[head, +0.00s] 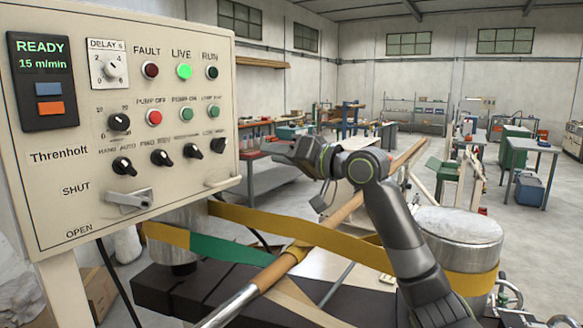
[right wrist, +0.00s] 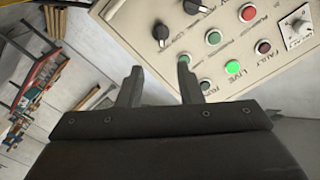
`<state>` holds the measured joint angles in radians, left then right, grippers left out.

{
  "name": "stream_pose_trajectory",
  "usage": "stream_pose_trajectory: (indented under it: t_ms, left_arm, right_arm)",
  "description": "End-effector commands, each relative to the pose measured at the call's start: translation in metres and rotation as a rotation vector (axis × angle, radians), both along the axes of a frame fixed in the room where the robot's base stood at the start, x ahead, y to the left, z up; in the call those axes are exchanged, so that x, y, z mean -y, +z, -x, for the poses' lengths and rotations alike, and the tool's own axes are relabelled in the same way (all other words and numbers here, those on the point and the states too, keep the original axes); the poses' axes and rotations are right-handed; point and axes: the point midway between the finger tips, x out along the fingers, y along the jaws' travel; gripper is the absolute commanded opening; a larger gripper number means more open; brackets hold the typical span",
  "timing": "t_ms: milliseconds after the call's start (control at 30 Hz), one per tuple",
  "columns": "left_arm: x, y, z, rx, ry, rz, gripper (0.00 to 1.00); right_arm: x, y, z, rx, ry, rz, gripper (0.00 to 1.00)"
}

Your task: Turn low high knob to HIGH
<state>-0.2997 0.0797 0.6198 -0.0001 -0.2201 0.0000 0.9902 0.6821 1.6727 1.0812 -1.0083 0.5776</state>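The low high knob (head: 218,145) is a small black rotary knob at the right end of the lower knob row on the cream control panel (head: 200,80). It also shows in the right wrist view (right wrist: 160,33), beyond my fingertips. Its pointer direction is too small to read surely. My right gripper (head: 270,151) is to the right of the panel, apart from the knob. In the right wrist view my right gripper (right wrist: 158,76) has its two fingers apart with nothing between them. My left gripper is not in view.
Neighbouring black knobs (head: 192,150) sit close to the left of it, with a green button (head: 214,112) above. A cream handle (head: 223,181) sticks out below.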

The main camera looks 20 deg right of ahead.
Motion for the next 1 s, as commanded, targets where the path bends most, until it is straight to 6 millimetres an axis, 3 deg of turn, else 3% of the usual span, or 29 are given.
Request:
stream_pose_trajectory:
  t_ms: [300,1000]
  left_arm:
    - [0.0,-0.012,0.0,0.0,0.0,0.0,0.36]
    - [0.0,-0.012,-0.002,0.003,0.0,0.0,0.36]
  right_arm:
    - [0.018,-0.001,0.027,0.001,0.0,0.001,0.33]
    - [0.018,0.0,0.028,0.0,0.001,0.0,0.33]
